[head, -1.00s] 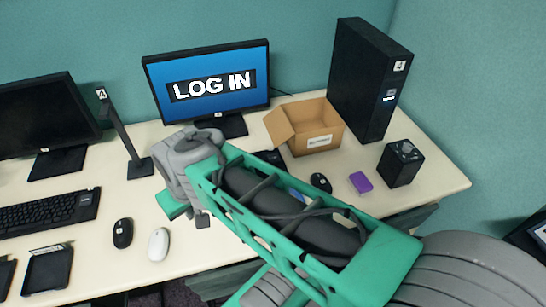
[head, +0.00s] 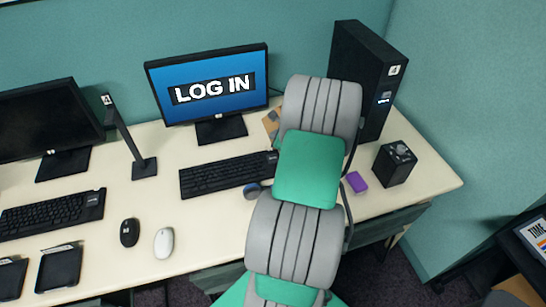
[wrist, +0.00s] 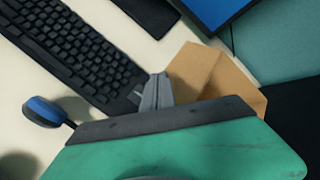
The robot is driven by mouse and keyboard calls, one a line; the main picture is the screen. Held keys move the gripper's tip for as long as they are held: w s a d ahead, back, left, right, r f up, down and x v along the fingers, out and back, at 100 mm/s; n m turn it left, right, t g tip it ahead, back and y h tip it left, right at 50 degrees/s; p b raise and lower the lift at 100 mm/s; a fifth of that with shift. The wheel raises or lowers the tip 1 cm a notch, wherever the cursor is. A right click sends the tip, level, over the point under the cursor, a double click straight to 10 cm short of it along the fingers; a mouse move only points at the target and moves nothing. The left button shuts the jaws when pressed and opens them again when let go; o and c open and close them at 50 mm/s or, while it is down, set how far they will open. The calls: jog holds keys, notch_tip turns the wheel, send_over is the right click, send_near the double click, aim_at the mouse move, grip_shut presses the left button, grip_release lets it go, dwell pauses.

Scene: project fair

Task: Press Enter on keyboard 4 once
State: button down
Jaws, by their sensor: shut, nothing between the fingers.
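A black keyboard (head: 222,175) lies in front of the monitor (head: 210,84) showing LOG IN. Its right end is covered by my arm in the head view. In the wrist view the keyboard (wrist: 75,48) runs diagonally from the upper left, its near end beside my gripper. My gripper (wrist: 157,80) is shut and empty, its grey fingertips just past the keyboard's near end in the picture. I cannot tell its height or any contact. I cannot pick out Enter, and no number is readable on this keyboard. My arm hides the gripper in the head view.
A cardboard box (wrist: 200,75) lies just beyond my fingers, mostly hidden in the head view. A black tower marked 4 (head: 362,80), a black cube-shaped device (head: 395,163) and a purple block (head: 356,182) stand right. A stand (head: 128,140) and two mice are left.

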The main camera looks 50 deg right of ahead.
aim_at(274, 160)
jog(key=shift+f, duration=0.1)
notch_tip(274, 160, down, 8)
jog(key=b, duration=0.6)
jog(key=shift+f+b, duration=0.25)
jog(key=shift+b, duration=0.1)
jog(key=shift+f, duration=0.1)
dwell(1.6)
jog(key=shift+f, duration=0.35)
jog(key=shift+f+b, duration=0.4)
jog(key=shift+b, duration=0.1)
dwell(0.6)
jog(key=shift+a+r+p, duration=0.1)
jog(key=shift+r+p, duration=0.6)
jog(key=shift+r, duration=0.25)
